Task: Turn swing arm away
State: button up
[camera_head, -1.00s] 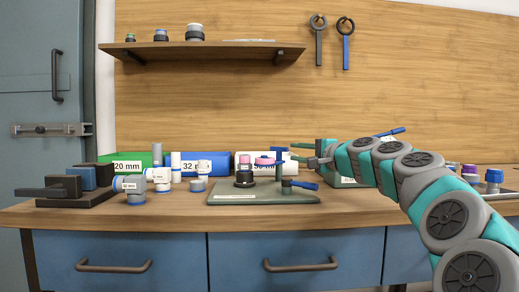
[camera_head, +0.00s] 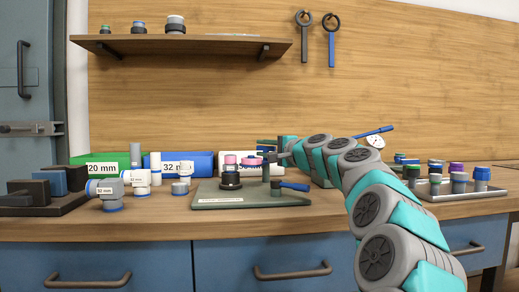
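A dark green base plate (camera_head: 240,201) lies on the bench near the middle. On it stands a black fitting (camera_head: 231,183) with a pink ring on top. To its right is an upright post (camera_head: 267,172), and a short swing arm with a pink part (camera_head: 251,161) reaches from the post's side toward the fitting. A blue lever (camera_head: 294,187) sticks out right, low by the post. My gripper (camera_head: 284,158) is just right of the post's upper part, pointing left. It is small and partly merged with things behind it; I cannot tell whether it touches or how its fingers stand.
Grey pipe fittings (camera_head: 138,180) and a black clamp block (camera_head: 45,190) stand at left. Green (camera_head: 105,160) and blue bins (camera_head: 188,165) line the back. A tray of capped fittings (camera_head: 455,187) is at right, behind my arm. The bench front before the plate is clear.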

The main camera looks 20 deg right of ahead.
jog(key=shift+x, duration=1.05)
grip_shut()
dwell(0.7)
